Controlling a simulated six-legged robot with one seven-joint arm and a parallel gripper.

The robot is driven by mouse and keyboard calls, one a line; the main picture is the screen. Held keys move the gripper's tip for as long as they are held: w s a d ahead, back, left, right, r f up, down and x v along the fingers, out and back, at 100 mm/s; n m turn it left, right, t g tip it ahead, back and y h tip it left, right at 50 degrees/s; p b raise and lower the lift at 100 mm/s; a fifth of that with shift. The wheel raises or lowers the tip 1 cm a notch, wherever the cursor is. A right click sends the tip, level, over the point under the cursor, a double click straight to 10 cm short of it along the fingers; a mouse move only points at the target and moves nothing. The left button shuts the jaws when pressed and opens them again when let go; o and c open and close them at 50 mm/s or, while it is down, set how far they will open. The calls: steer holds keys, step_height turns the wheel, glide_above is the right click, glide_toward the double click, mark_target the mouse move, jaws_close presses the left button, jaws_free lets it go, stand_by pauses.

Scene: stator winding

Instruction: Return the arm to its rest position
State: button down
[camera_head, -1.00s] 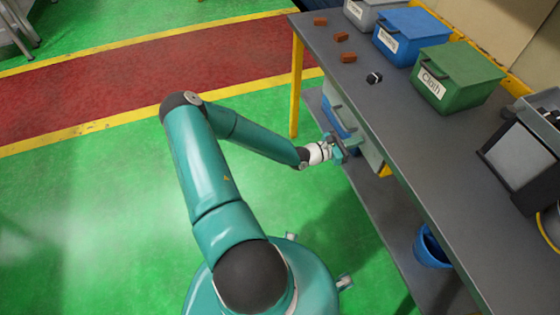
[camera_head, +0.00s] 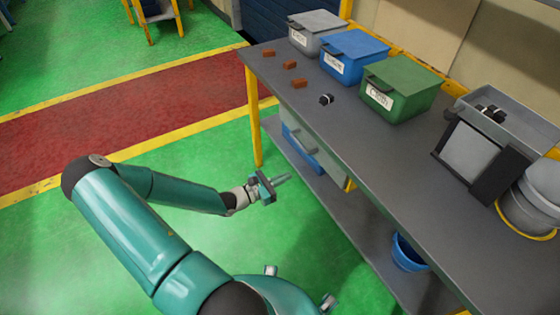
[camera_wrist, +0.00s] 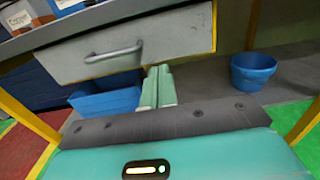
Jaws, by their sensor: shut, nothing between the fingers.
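My teal arm is folded in front of the workbench (camera_head: 385,160), its elbow at the left in the head view. My gripper (camera_head: 282,180) is beside the bench's front edge, below the bench top, and points right. Its two pale green fingers lie together with nothing between them, and they show again in the wrist view (camera_wrist: 158,88). It touches nothing that I can make out. In the wrist view a grey drawer (camera_wrist: 145,45) with a bar handle is ahead, under the bench top, and looks shut.
On the bench stand grey (camera_head: 315,35), blue (camera_head: 352,60) and green (camera_head: 402,92) lidded bins, orange blocks (camera_head: 290,65), a small black-and-white part (camera_head: 326,99) and a machine with a tray (camera_head: 490,150). A blue bucket (camera_head: 406,255) is on the lower shelf. Green floor at the left is free.

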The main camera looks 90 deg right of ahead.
steer(key=w+a+r+m+t+y, duration=0.2)
steer(key=w+a+r+m+t, duration=0.15)
steer(key=w+a, duration=0.45)
steer(key=w+a+r+m+t+y, duration=0.1)
steer(key=w+a+r+m+t, duration=0.25)
steer(key=w, duration=0.95)
steer(key=w+a+r+m+t+y, duration=0.1)
steer(key=w+a+r+t+y, duration=0.15)
steer(key=w+a+r, duration=0.6)
steer(key=w+a+r+t, duration=0.6)
steer(key=w+a+r, duration=0.2)
steer(key=a, duration=0.3)
steer(key=s+a+r+n+t+y, duration=0.1)
steer(key=a+r+t+y, duration=0.1)
steer(key=a+r, duration=0.3)
steer(key=s+a+r+t+y, duration=0.1)
steer(key=a+r+t, duration=0.2)
steer(key=a, duration=0.8)
step_height(320, 180, up, 3)
steer(key=shift+s+a+f+n+y, duration=0.15)
steer(key=shift+s+n+y, duration=0.1)
steer(key=shift+n+y, duration=0.15)
steer(key=shift+a+t, duration=0.15)
steer(key=shift+t, duration=0.1)
